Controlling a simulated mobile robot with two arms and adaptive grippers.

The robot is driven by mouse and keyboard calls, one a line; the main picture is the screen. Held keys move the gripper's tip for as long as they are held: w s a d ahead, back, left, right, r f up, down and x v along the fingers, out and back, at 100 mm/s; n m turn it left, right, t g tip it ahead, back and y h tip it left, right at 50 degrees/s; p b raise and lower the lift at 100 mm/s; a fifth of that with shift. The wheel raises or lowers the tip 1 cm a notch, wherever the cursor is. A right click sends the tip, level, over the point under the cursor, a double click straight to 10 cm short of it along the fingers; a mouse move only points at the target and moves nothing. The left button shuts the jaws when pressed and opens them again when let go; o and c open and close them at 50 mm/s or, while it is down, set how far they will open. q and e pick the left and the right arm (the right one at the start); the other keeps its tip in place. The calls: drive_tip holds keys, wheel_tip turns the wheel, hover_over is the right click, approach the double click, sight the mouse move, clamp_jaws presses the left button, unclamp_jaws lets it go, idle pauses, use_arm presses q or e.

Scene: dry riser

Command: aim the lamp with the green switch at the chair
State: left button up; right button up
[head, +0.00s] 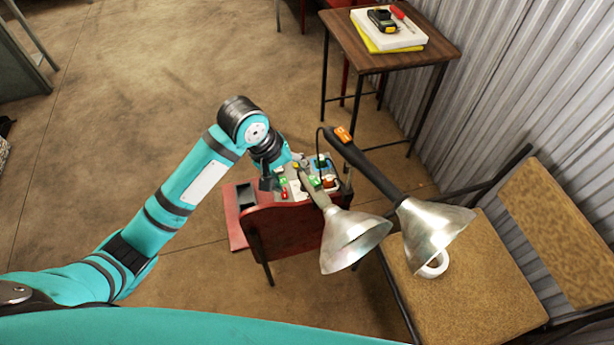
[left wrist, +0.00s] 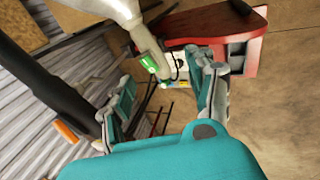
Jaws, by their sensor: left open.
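The lamp with the green switch has a silver shade (head: 354,240) on a pale neck, just right of my left gripper (head: 297,168). Its mouth faces down and to the right, left of the chair. In the left wrist view the green switch (left wrist: 149,62) sits on the neck, ahead of the open fingers (left wrist: 165,98). I cannot tell whether they touch the lamp. A second lamp (head: 432,228) has a black stem and an orange switch (head: 343,134); its shade hangs over the chair. The chair (head: 475,300) has a brown speckled seat and stands at the right.
A red stand (head: 290,232) with several small coloured items on top is below the gripper. A wooden table (head: 342,32) stands at the back by a corrugated wall (head: 500,65). The floor at left is clear.

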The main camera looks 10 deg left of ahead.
sight(306, 177)
use_arm(q)
drive_tip(key=w+a+r+n, duration=0.2)
drive_tip(key=w+r+n, duration=0.1)
drive_tip(key=w+r, duration=0.1)
drive_tip(key=b+x, duration=0.2)
drive_tip(key=x, duration=1.5)
drive_tip(key=shift+f, duration=0.2)
clamp_jaws()
